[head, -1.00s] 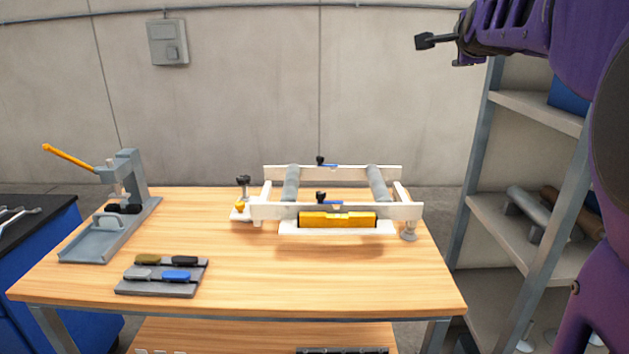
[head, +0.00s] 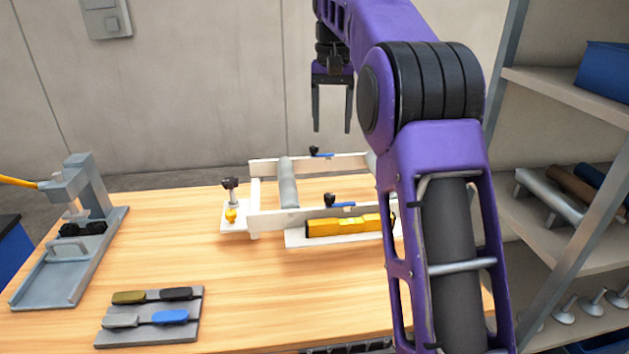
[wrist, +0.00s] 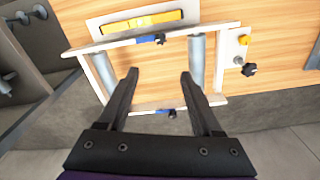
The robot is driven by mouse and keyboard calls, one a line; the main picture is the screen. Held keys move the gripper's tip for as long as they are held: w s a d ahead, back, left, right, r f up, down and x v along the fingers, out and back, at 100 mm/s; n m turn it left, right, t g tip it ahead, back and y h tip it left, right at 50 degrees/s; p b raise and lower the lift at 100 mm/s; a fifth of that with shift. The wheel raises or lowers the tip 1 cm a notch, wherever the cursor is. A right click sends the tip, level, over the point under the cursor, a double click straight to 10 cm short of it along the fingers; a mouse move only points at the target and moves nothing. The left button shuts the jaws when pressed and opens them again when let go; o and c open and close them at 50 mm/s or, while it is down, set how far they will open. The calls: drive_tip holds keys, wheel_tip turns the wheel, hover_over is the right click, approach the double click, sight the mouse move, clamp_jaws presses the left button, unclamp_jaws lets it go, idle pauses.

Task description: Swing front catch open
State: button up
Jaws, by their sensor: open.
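The front catch (head: 340,204) is a small blue lever with a black knob on the front rail of a white roller frame (head: 300,221). The lever lies roughly along the rail. In the wrist view the front catch (wrist: 150,40) shows near the top, beside the yellow level. A matching rear catch (head: 319,153) sits on the back rail; it also shows in the wrist view (wrist: 168,112). My gripper (head: 332,128) is open and empty, above the frame and pointing down. In the wrist view its fingertips (wrist: 158,75) lie between the two rails, apart from both catches.
A yellow level (head: 345,225) lies before the front rail. A clamp post (head: 231,205) stands left. A press (head: 80,200) and tool tray (head: 150,318) are further left; shelves (head: 560,93) stand right.

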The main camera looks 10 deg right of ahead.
sight(330, 195)
drive_tip(key=shift+g, duration=0.3)
wheel_tip(330, 195, down, 18)
drive_tip(key=shift+s+r+b, duration=0.15)
drive_tip(key=shift+r+b, duration=0.1)
drive_tip(key=shift+b, duration=0.15)
clamp_jaws()
